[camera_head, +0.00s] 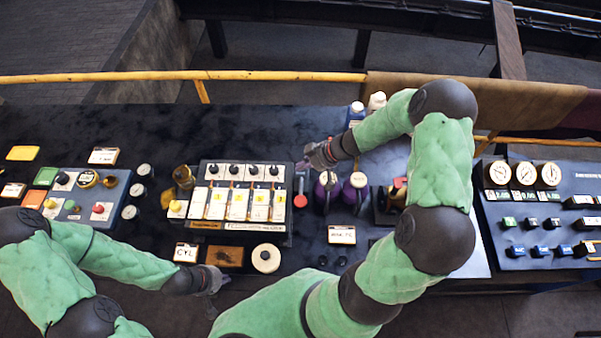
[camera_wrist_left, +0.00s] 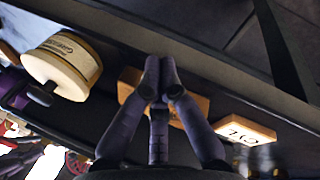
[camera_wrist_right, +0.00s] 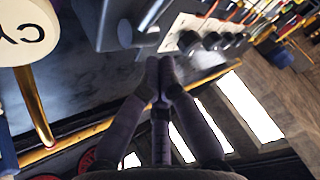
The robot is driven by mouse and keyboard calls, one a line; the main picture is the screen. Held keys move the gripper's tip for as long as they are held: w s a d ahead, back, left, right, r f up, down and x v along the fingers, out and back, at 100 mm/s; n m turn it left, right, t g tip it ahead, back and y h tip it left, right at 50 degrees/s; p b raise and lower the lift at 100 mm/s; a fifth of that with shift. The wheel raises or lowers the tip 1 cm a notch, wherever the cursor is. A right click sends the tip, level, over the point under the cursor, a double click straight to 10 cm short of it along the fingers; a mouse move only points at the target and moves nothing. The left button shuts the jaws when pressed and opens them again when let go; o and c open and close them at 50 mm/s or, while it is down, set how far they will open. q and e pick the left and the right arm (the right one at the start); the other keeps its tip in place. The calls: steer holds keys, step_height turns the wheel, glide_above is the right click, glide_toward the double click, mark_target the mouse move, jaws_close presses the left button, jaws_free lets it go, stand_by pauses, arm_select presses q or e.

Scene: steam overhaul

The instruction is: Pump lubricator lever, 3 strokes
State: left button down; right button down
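In the head view, a box with several white labelled panels and black knobs (camera_head: 240,200) sits mid-bench. A grey lever with a red knob (camera_head: 300,201) stands at its right side; I take this to be the lubricator lever. My right gripper (camera_head: 308,160) is just above the lever's far end; I cannot tell whether they touch. In the right wrist view its fingertips (camera_wrist_right: 160,68) are together with nothing visible between them, below a grey metal part (camera_wrist_right: 120,30). My left gripper (camera_head: 218,280) is low at the bench's front edge, its fingertips (camera_wrist_left: 160,80) together and empty.
A cream round tin (camera_head: 266,258), a brown block (camera_head: 224,256) and a CYL placard (camera_head: 186,253) lie near my left gripper. Purple-bodied cans (camera_head: 327,190) stand right of the lever. A gauge panel (camera_head: 545,205) is at the right.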

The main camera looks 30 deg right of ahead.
steer(key=shift+s+f+b, duration=0.1)
steer(key=shift+f+b, duration=0.3)
steer(key=shift+b, duration=0.6)
steer(key=shift+a+f, duration=0.1)
steer(key=shift+f, duration=0.1)
stand_by(0.4)
